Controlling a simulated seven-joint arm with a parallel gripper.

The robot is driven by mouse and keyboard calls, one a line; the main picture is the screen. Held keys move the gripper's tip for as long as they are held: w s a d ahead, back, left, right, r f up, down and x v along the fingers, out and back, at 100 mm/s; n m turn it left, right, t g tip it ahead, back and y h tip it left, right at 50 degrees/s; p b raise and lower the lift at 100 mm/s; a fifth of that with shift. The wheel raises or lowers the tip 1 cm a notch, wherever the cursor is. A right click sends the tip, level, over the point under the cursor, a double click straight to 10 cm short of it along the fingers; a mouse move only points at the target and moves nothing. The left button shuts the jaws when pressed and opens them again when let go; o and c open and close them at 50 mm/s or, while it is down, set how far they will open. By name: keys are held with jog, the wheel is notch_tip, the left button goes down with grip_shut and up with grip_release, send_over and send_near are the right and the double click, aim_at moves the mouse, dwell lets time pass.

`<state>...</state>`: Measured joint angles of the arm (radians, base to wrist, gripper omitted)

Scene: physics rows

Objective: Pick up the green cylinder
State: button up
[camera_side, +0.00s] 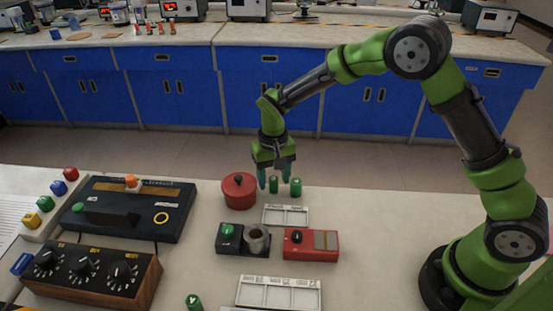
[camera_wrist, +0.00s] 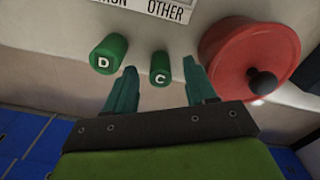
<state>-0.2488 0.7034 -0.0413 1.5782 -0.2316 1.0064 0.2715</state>
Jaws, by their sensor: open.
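A green cylinder marked C (camera_wrist: 160,70) stands between my fingertips in the wrist view; it also shows in the side view (camera_side: 273,186). A second green cylinder, marked D (camera_wrist: 106,56), stands just outside my fingers; in the side view it is right of the first (camera_side: 296,188). A third green cylinder (camera_side: 194,302) is at the near edge of the side view. My gripper (camera_side: 273,177) points down at the bench's far edge, open and empty, with one finger on each side of C. I cannot tell whether either finger touches it. My gripper also shows in the wrist view (camera_wrist: 159,63).
A red lidded pot (camera_side: 239,192) stands close left of my gripper; it looms large in the wrist view (camera_wrist: 240,55). A white labelled tray (camera_side: 286,226) lies nearer the camera.

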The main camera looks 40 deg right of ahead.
notch_tip(320, 180, down, 2)
grip_shut()
dwell(0.4)
